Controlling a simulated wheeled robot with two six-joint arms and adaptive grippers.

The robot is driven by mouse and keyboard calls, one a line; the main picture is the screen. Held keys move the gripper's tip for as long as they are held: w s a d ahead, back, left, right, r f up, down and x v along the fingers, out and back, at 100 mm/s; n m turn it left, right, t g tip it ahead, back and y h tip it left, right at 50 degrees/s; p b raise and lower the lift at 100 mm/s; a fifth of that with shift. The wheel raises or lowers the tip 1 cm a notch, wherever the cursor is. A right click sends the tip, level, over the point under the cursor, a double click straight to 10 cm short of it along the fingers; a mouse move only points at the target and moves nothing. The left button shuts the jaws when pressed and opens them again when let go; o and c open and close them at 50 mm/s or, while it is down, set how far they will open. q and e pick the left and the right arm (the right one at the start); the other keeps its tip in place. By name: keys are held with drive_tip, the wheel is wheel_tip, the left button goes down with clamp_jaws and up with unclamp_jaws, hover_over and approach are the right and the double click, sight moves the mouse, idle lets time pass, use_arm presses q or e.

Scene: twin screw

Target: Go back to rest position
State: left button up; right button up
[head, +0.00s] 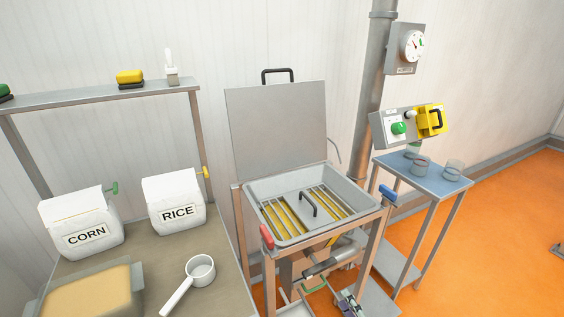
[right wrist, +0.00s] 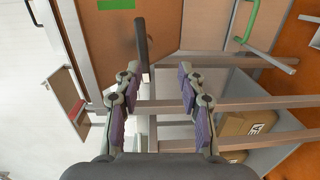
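My right gripper (head: 347,303) shows at the bottom edge of the head view, low in front of the steel machine (head: 258,250). In the right wrist view its two purple-padded fingers (right wrist: 158,85) stand apart with nothing held between them. A dark handle (right wrist: 141,40) shows beyond the fingertips; I cannot tell how far off it is. My left gripper is not in view in either picture.
The machine's lid (head: 278,125) stands up over its hopper with yellow-edged slots. A worktable (head: 130,262) on the left holds CORN (head: 80,225) and RICE (head: 177,203) bags and a scoop (head: 201,270). A blue-topped cart (head: 440,182) stands right; orange floor (head: 510,240) is open beyond.

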drive_tip(key=s+d+f+m+g+h, duration=0.2)
drive_tip(key=s+f+m, duration=0.2)
drive_tip(key=f, duration=0.4)
drive_tip(key=s+d+f+m+g+h+p, duration=0.1)
drive_tip(key=s+d+f+m+g+h, duration=0.2)
drive_tip(key=f, duration=0.5)
drive_tip(key=s+d+f+m+g, duration=0.2)
drive_tip(key=s+f+m, duration=0.3)
drive_tip(key=f, duration=0.4)
drive_tip(key=s+a+f+m+g, duration=0.1)
drive_tip(key=s+f+m+g, duration=0.3)
drive_tip(key=s, duration=0.8)
drive_tip(key=s+f+m+g+p, duration=0.1)
drive_tip(key=s+f+m+g, duration=0.3)
drive_tip(key=s+f, duration=0.5)
drive_tip(key=s+m, duration=0.1)
drive_tip(key=s, duration=0.2)
drive_tip(key=shift+s+a+h, duration=0.35)
drive_tip(key=shift+h, duration=0.05)
